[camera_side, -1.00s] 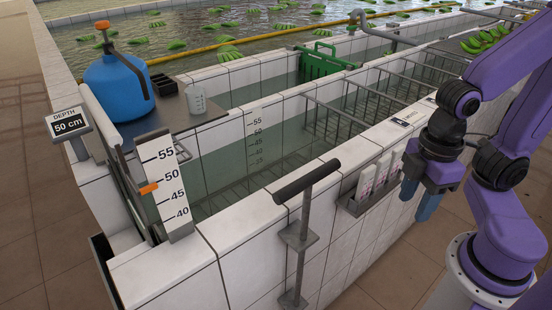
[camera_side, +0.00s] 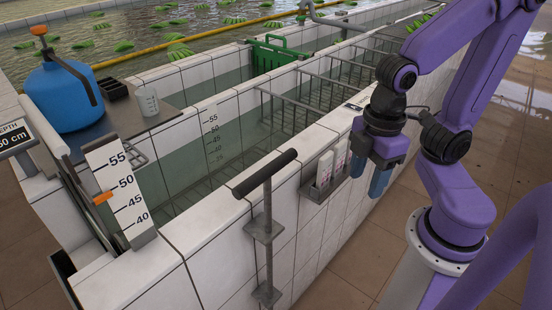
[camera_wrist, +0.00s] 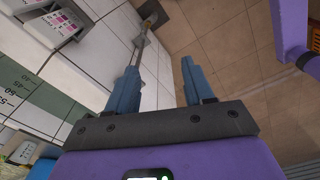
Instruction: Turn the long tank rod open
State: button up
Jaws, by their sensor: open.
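The long tank rod (camera_side: 267,215) stands upright in brackets on the outer face of the near tiled tank wall, with a dark crossbar handle (camera_side: 265,173) on top. My gripper (camera_side: 368,180) is to the right of the rod, outside the wall, fingers pointing down, open and empty. It is apart from the rod. In the wrist view my gripper (camera_wrist: 158,68) shows two spread blue fingers with floor and wall tile beyond; a thin metal rod-like part (camera_wrist: 139,40) runs near the left finger.
A holder with white strips (camera_side: 325,178) hangs on the wall between rod and gripper. A depth scale with an orange pointer (camera_side: 103,198), a depth display (camera_side: 14,137), a blue sprayer (camera_side: 62,95) and a beaker (camera_side: 147,100) are at left. Floor beside the wall is clear.

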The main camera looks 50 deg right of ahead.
jog(key=w+a+r+n+t, duration=0.1)
jog(key=w+a+r+n, duration=0.25)
jog(key=w+r, duration=0.45)
jog(key=n+t, duration=0.1)
jog(key=n, duration=0.1)
send_near(284, 156)
jog(key=shift+m, duration=0.25)
jog(key=f, duration=0.3)
jog(key=w+f, duration=0.1)
jog(key=f, duration=0.5)
jog(key=shift+w+a, duration=0.1)
jog(key=shift+w, duration=0.25)
grip_shut()
